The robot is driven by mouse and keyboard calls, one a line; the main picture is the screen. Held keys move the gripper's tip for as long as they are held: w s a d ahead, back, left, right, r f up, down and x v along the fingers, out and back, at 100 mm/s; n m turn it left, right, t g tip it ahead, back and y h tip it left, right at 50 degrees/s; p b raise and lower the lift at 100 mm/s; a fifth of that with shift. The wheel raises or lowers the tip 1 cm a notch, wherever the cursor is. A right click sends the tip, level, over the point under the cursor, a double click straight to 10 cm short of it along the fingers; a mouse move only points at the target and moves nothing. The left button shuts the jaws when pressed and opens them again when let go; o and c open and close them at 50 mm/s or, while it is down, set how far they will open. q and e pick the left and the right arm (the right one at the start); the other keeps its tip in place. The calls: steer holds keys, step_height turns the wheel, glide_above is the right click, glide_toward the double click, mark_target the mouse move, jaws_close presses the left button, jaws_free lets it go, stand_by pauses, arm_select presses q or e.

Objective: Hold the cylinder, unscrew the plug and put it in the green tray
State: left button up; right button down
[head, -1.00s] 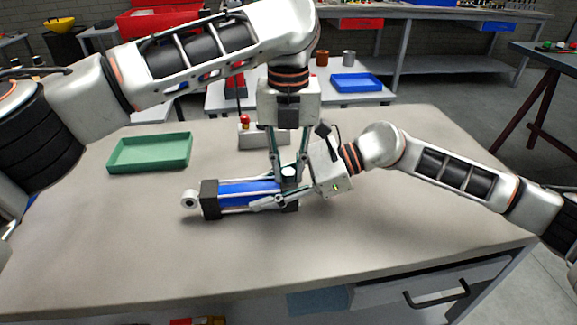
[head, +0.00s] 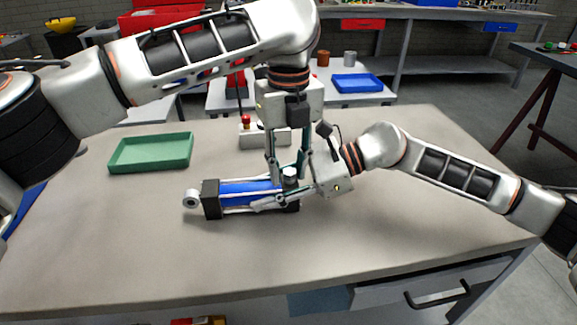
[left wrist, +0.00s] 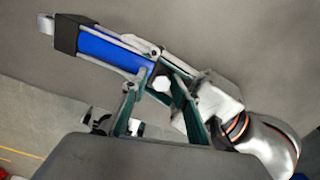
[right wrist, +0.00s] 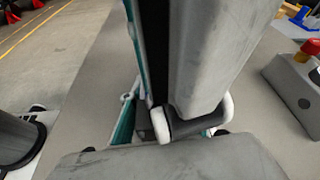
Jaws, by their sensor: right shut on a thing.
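The blue cylinder (head: 245,187) with dark end blocks lies on the table in the head view, its eye end to the left. It also shows in the left wrist view (left wrist: 108,48). My right gripper (head: 283,201) is shut on the cylinder at its right end block. The plug (head: 290,172) stands on that block; its pale head shows in the left wrist view (left wrist: 162,84). My left gripper (head: 289,178) points down with its fingers apart on either side of the plug, seemingly open. The green tray (head: 150,154) is empty at the left.
A grey box with a red button (head: 264,136) stands behind the cylinder; it also shows in the right wrist view (right wrist: 300,82). The table (head: 150,255) is clear in front. A blue tray (head: 357,83) sits on a bench behind.

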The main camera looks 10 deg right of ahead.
arm_select(q)
steer(key=shift+d, duration=0.1)
arm_select(e)
steer(key=shift+s+a, duration=0.1)
steer(key=shift+s, duration=0.05)
arm_select(q)
steer(key=shift+r, duration=2.25)
arm_select(e)
steer(key=c, duration=1.4)
jaws_free()
steer(key=shift+c, duration=0.2)
